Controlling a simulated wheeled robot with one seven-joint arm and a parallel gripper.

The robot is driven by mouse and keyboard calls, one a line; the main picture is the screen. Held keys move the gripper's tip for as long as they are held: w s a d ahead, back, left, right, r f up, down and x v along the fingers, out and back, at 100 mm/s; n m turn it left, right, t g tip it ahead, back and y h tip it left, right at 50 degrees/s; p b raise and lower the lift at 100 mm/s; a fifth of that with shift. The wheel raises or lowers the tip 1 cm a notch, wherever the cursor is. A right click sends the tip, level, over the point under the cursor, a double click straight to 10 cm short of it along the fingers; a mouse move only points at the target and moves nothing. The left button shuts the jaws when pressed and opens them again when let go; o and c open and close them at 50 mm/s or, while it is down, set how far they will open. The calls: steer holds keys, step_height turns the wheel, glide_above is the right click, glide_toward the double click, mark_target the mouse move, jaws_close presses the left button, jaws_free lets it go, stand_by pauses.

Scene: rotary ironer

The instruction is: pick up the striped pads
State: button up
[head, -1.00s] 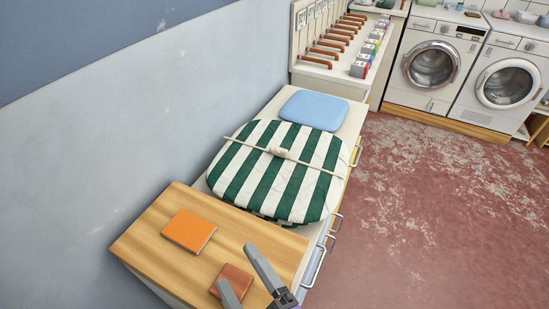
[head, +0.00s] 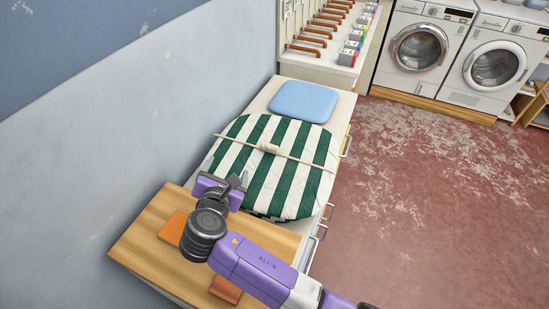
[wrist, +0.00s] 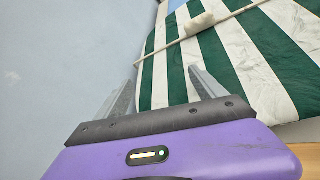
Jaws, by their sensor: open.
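The striped pads (head: 287,188) lie as a rounded green-and-white bundle on the white cabinet top, tied across with a pale cord that has a knot (head: 270,149) near the middle. In the wrist view the striped bundle (wrist: 237,62) fills the upper right, with its knot (wrist: 199,24) near the top. My gripper (head: 235,181) is at the near left edge of the bundle, in front of it in the head view. Its two fingers (wrist: 163,88) are apart with nothing held between them, and point toward the bundle's left side. Whether they touch it I cannot tell.
A blue cushion (head: 304,101) lies behind the bundle. A wooden board (head: 150,222) with an orange block (head: 173,228) and a reddish-brown block (head: 226,290) is in front. The wall (head: 130,130) is close on the left. Drawer handles (head: 347,146) stick out on the right; open floor (head: 430,220) lies beyond.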

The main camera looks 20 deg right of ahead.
mark_target(268, 148)
steer(key=d+g+h, duration=0.1)
steer(key=d, duration=0.1)
steer(key=d+h, duration=0.1)
steer(key=d, duration=0.2)
steer(key=d+g+h, duration=0.1)
steer(key=d+h, duration=0.1)
steer(key=shift+w+d+r+n+g, duration=0.1)
steer(key=shift+w+d+n+g, duration=0.05)
steer(key=shift+d+n+g, duration=0.2)
steer(key=shift+w+d, duration=0.1)
steer(key=shift+d, duration=0.25)
steer(key=x, duration=0.7)
steer(key=shift+d+p, duration=0.2)
steer(key=shift+p, duration=0.1)
steer(key=shift+c, duration=0.4)
jaws_close()
steer(key=shift+w+r, duration=0.1)
